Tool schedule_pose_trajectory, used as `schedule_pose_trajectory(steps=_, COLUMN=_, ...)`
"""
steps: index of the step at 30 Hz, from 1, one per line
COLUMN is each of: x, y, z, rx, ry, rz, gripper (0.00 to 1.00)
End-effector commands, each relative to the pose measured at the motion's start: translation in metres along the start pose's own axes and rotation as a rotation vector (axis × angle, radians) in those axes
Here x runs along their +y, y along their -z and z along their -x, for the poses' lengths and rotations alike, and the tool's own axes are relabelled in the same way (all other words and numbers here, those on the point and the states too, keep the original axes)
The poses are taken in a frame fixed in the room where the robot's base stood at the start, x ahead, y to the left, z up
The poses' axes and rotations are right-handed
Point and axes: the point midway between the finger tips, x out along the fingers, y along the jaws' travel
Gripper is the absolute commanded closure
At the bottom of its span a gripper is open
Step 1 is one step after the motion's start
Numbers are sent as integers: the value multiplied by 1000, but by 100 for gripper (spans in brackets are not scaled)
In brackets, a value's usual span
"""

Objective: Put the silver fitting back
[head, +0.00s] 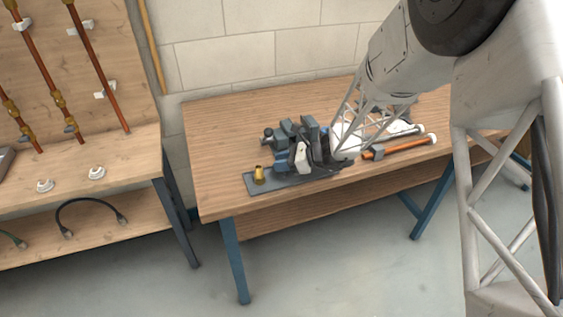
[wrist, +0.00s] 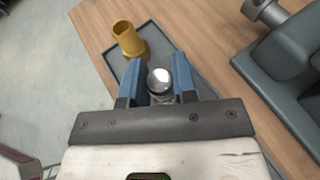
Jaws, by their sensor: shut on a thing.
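The silver fitting (wrist: 159,79) shows in the wrist view as a shiny round piece between the two blue fingers. My gripper (wrist: 160,76) is shut on it, above the grey tray. The tray (head: 291,188) lies near the front edge of the wooden bench. A brass fitting (wrist: 129,39) stands on the tray, a little apart from my fingers; it also shows in the head view (head: 259,175). In the head view my gripper (head: 303,160) is over the tray, and the silver fitting cannot be made out there. Whether it touches the tray is not clear.
A dark grey vise (wrist: 283,75) stands close by the tray. An orange-handled tool (head: 400,147) lies to the right on the bench (head: 222,150). A rack with copper pipes (head: 98,75) stands at left. The bench's left part is clear.

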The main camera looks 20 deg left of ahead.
Motion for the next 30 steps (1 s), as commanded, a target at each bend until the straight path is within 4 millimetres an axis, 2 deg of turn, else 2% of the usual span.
schedule_pose_trajectory(steps=8, x=0, y=3, z=-1, rx=0, ry=0, rz=0, gripper=100)
schedule_pose_trajectory(steps=9, x=0, y=3, z=-1, rx=0, ry=0, rz=0, gripper=69)
schedule_pose_trajectory(steps=13, x=0, y=2, z=-1, rx=0, ry=0, rz=0, gripper=49)
schedule_pose_trajectory(steps=26, x=0, y=-1, z=0, rx=0, ry=0, rz=1, gripper=48)
schedule_pose_trajectory(steps=30, x=0, y=0, z=9, rx=0, ry=2, rz=0, gripper=48)
